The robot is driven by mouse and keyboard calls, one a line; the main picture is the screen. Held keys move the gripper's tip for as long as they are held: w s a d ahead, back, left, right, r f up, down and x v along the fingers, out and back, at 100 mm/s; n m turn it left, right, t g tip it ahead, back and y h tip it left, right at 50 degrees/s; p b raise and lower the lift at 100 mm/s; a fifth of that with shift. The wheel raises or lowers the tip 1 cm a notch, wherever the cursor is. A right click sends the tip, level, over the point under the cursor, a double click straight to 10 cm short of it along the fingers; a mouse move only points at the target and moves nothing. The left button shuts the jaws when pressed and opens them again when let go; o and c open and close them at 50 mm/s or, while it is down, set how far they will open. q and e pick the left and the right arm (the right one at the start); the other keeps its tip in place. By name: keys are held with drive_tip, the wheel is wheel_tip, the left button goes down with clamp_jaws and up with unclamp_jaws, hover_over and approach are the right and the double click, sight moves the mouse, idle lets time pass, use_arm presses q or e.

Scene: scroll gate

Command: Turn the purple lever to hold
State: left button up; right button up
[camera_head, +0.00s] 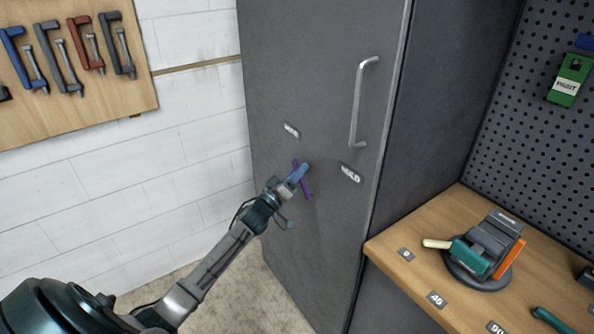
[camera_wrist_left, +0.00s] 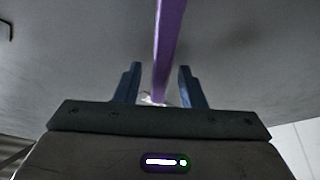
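The purple lever (camera_head: 307,187) is on the grey cabinet door, below the handle. It slants from upper left to lower right, between a small label (camera_head: 292,130) at upper left and the HOLD label (camera_head: 351,173) at right. My left gripper (camera_head: 302,172) is at the lever and covers part of it. In the left wrist view the lever (camera_wrist_left: 168,45) runs between the two blue fingers of the left gripper (camera_wrist_left: 158,88), with a gap on both sides. The fingers are open. My right gripper is not in view.
The grey cabinet (camera_head: 310,60) has a metal handle (camera_head: 359,100) above the HOLD label. A wooden bench (camera_head: 400,236) with a vise (camera_head: 485,252) stands at right. A tool board (camera_head: 125,95) hangs on the white wall at left.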

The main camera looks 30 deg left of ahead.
use_arm(q)
clamp_jaws()
